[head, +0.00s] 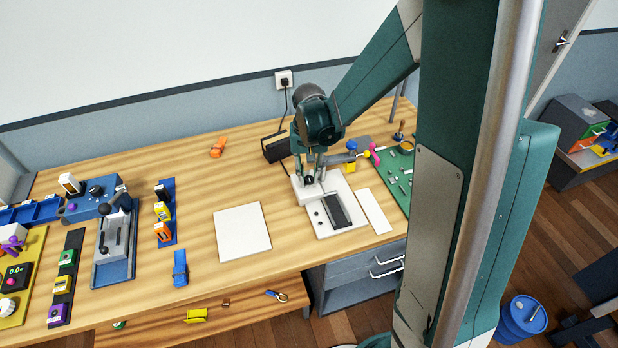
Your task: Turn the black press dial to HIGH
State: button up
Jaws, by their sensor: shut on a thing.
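A white press (350,220) with a dark plate (337,211) set in its front part stands on the wooden table, right of the middle. The black dial (309,181) is on the press's raised back part, small and partly hidden by my gripper. My gripper (311,177) points down over this back part, with its fingers shut around the dial. The dial's pointer and the HIGH mark are too small to make out.
A white sheet (243,231) lies left of the press and a narrow white strip (374,211) to its right. A black box (276,147) with a cord stands behind. A green board (397,178) with small parts lies at right. Bare table lies between the sheet and an orange item (218,147).

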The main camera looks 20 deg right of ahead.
aim_at(309, 178)
jog(key=shift+n+b, duration=0.35)
jog(key=shift+n, duration=0.95)
jog(key=o, duration=0.9)
jog(key=shift+r, duration=0.15)
notch_tip(309, 178, up, 12)
